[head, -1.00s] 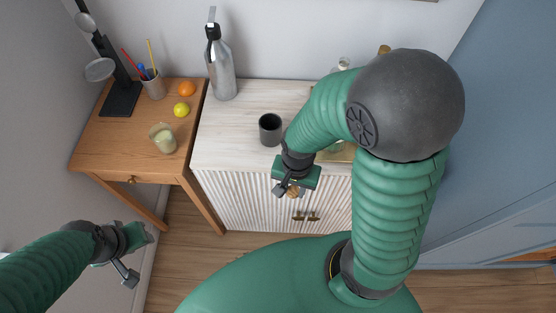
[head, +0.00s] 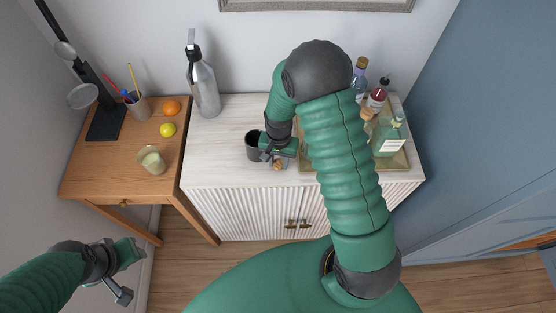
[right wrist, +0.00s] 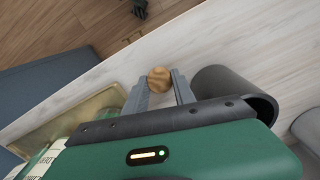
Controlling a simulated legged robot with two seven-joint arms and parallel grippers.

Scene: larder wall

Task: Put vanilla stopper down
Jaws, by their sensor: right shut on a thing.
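The vanilla stopper, a round wooden ball-like piece (right wrist: 159,79), is between the fingertips of my right gripper (right wrist: 160,88) in the right wrist view. In the head view the stopper (head: 279,165) shows small and brown at the tip of my right gripper (head: 277,158). The right gripper is shut on it, over the white cabinet top near its front edge. Whether the stopper touches the top I cannot tell. My left gripper (head: 128,272) hangs at the lower left, away from the cabinet; its finger opening is unclear.
A dark cup (head: 253,147) stands just left of the right gripper. A gold tray (head: 398,160) with several bottles is to the right, partly behind my arm. A steel bottle (head: 204,88) stands at the back left. The white cabinet top (head: 212,150) has bare room left of the cup.

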